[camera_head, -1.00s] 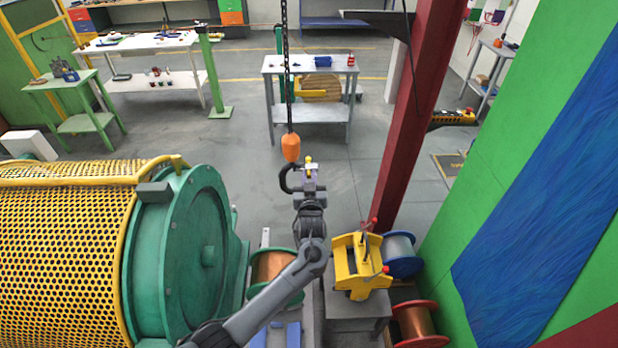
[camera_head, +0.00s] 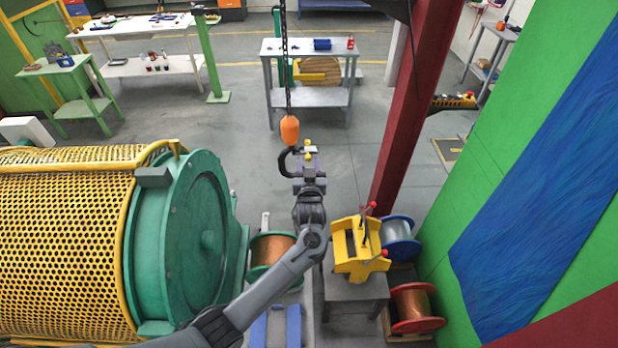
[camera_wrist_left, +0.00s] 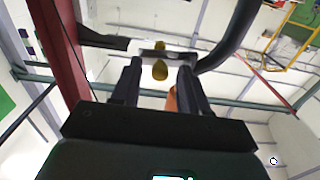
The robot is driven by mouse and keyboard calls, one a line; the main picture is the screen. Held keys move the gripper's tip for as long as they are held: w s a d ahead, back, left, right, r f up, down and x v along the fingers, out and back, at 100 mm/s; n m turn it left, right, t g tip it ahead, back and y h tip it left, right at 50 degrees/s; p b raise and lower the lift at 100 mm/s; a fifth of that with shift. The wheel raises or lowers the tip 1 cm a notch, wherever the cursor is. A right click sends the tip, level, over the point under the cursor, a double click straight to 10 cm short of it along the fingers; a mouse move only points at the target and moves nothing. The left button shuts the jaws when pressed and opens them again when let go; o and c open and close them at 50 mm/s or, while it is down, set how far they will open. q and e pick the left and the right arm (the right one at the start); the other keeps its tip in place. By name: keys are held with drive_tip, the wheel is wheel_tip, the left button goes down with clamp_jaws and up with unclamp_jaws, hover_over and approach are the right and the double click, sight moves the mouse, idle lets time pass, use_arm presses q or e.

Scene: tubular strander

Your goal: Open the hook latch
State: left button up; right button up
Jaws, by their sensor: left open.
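The dark curved hook (camera_head: 286,163) hangs under an orange block (camera_head: 289,130) on a chain. A pale latch piece with a yellow knob (camera_head: 308,143) shows at the hook's right side. My left gripper (camera_head: 309,164) is at the hook, just below the knob in the picture. My right gripper is not in view.
A green drum with yellow mesh guard (camera_head: 70,245) stands at left. A red column (camera_head: 410,125) rises to the right of the hook. A yellow device (camera_head: 358,250) and wire spools (camera_head: 415,308) are at lower right. A grey table (camera_head: 310,97) stands behind; open floor lies between.

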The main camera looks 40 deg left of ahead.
use_arm(q)
drive_tip(key=b+v, duration=0.2)
drive_tip(key=v, duration=0.8)
drive_tip(key=shift+f, duration=0.1)
drive_tip(key=s+f+m+g+h+p, duration=0.2)
drive_tip(key=s+f+m+h+p, duration=0.15)
drive_tip(key=s+f, duration=0.85)
drive_tip(key=s+d+r+m+g+h, duration=0.1)
drive_tip(key=s+d+m+g+h, duration=0.1)
drive_tip(key=s+d, duration=0.2)
drive_tip(key=s+d+r+m+g+h, duration=0.1)
drive_tip(key=s+d+m+g+h, duration=0.1)
drive_tip(key=s, duration=0.7)
drive_tip(key=s+d+r+m+g+h+p, duration=0.1)
drive_tip(key=s+d+r+m+g+h, duration=0.1)
drive_tip(key=s+d+g+h, duration=0.2)
drive_tip(key=shift+s+d, duration=1.05)
drive_tip(key=shift+s, duration=0.8)
